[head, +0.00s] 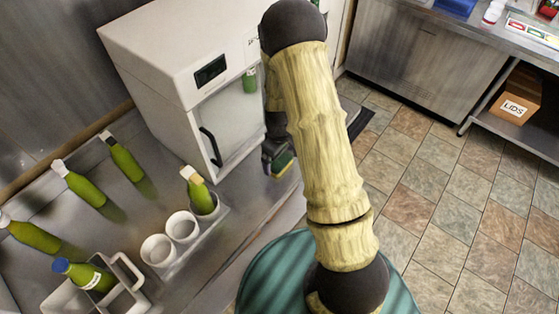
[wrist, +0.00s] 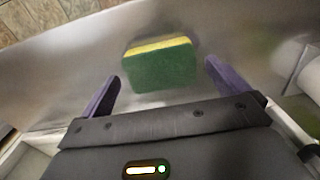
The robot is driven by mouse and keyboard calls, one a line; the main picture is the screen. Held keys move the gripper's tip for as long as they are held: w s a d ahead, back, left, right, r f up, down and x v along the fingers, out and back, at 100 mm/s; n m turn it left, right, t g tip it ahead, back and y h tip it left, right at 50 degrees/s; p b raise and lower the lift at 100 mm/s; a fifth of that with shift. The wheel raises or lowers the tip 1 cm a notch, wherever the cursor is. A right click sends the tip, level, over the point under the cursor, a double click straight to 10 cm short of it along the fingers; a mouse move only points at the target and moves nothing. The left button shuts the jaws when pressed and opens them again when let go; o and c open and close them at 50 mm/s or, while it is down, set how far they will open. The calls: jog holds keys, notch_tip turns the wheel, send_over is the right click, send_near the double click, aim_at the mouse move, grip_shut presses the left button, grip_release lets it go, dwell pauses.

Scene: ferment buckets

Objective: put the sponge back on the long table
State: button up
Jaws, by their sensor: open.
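The sponge, green with a yellow layer, lies on the steel counter. In the wrist view the sponge (wrist: 160,68) is just beyond and between the two purple fingers of my gripper (wrist: 162,88), which are spread apart with nothing between them. In the head view the sponge (head: 284,163) shows partly beside my gripper (head: 274,158), near the counter's front edge in front of the white machine. My arm hides part of that area. Which surface is the long table, I cannot tell for certain.
The white machine (head: 180,60) stands behind my gripper. White cups (head: 160,250), several green bottles (head: 85,188) and a grey carrier (head: 125,285) stand on the steel counter (head: 228,258). Across the tiled floor, another steel bench (head: 420,60) has a LIDS box (head: 512,105) on its lower shelf.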

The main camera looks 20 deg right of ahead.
aim_at(280, 163)
notch_tip(280, 163, up, 10)
jog(key=b, duration=0.2)
jog(key=shift+f, duration=0.15)
dwell(0.5)
jog(key=s+r+m+t, duration=0.2)
jog(key=s+r+m, duration=0.5)
jog(key=s, duration=0.7)
jog(key=shift+s+r+t, duration=0.2)
jog(key=shift+r+t, duration=0.1)
jog(key=shift+r, duration=0.5)
